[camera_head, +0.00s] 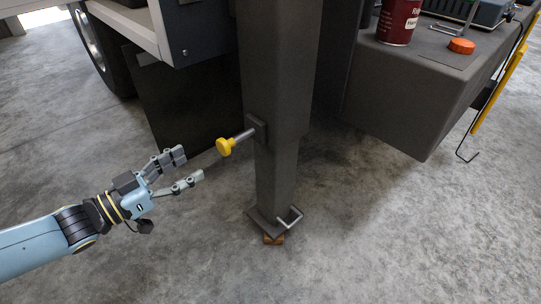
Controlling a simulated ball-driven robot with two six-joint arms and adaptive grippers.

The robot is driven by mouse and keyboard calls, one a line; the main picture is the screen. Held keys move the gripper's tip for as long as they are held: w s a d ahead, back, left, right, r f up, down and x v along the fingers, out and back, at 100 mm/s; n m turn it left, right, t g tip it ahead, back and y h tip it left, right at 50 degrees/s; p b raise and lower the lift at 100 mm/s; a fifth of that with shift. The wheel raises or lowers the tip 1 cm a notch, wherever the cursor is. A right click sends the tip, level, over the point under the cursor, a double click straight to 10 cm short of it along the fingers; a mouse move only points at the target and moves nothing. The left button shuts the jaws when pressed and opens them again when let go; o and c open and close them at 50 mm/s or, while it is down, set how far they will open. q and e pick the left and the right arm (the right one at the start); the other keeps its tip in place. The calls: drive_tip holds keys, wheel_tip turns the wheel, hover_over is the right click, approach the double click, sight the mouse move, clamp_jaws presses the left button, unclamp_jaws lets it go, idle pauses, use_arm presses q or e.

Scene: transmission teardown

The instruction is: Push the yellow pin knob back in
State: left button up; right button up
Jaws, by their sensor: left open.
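The yellow pin knob (225,147) sits at the end of a bare metal shaft (243,136) that sticks out to the left from a plate on the dark grey post (281,90). My left gripper (191,164) is open and empty, to the left of the knob and a little lower in the picture. Its two fingers point right toward the knob, and a gap shows between the fingertips and the knob. My right gripper is not in view.
A grey bench (400,95) at right carries a red can (397,22) and an orange cap (461,46). A vehicle wheel stands upper left. The floor around my gripper is clear.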

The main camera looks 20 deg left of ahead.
sight(220, 148)
use_arm(q)
drive_tip(key=b+x, duration=0.2)
drive_tip(key=x, duration=0.7)
drive_tip(key=shift+b, duration=0.35)
drive_tip(key=shift+w+d, duration=0.15)
drive_tip(key=shift+w, duration=0.25)
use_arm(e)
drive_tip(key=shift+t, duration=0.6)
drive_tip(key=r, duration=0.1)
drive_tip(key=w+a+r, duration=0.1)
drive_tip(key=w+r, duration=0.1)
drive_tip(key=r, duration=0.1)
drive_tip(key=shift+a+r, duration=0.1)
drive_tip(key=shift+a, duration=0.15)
use_arm(q)
drive_tip(key=shift+c, duration=0.2)
clamp_jaws()
